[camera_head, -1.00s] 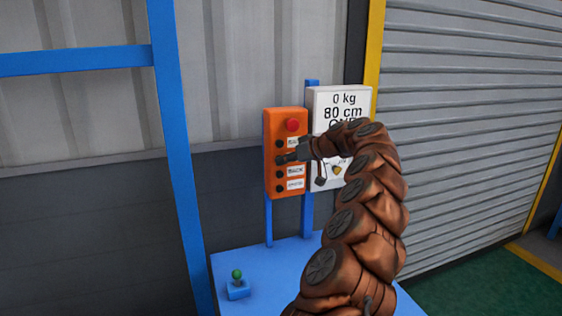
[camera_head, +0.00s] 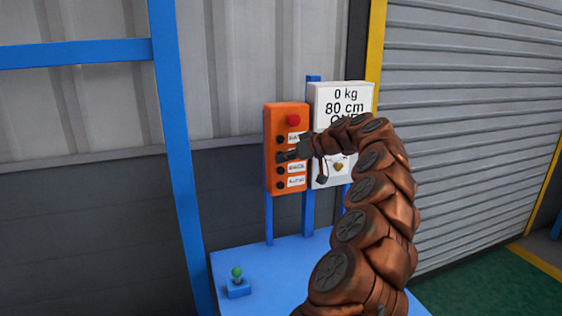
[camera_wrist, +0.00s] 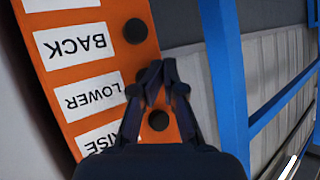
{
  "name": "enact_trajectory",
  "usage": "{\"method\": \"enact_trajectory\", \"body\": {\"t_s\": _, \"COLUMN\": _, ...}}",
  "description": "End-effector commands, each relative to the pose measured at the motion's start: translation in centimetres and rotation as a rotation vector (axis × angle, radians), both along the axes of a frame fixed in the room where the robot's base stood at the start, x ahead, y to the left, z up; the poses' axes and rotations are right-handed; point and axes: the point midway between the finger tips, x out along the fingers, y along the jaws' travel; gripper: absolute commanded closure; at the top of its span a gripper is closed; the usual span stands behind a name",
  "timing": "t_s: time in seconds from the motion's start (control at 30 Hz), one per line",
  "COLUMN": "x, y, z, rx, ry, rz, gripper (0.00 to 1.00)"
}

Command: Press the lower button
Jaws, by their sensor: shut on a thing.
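The orange control box (camera_head: 286,112) is upright on a blue post, with a column of black buttons and white labels. The wrist view shows the box turned, with the LOWER label (camera_wrist: 94,94) beside the lower button (camera_wrist: 142,77). My gripper (camera_wrist: 161,68) has its fingertips brought together at this button, shut on it, and they partly cover it. The exact contact is hidden. In the head view my gripper (camera_head: 282,158) reaches the box from the right, between the upper black button and the BACK button, and hides the lower button.
The RISE button (camera_wrist: 158,120) and the BACK button (camera_wrist: 135,31) flank the lower button. A red button (camera_head: 293,120) tops the box. A white display (camera_head: 345,98) reads 0 kg and 80 cm. A blue platform (camera_head: 280,258) with a green-knobbed joystick (camera_head: 237,280) lies below.

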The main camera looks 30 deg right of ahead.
Motion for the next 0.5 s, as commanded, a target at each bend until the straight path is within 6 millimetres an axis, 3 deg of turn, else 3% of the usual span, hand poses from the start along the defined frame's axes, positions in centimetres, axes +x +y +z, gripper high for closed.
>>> {"method": "enact_trajectory", "body": {"t_s": 0.5, "x": -0.87, "y": 0.06, "z": -0.15, "rx": 0.0, "ry": -0.001, "rz": -0.003, "gripper": 1.0}}
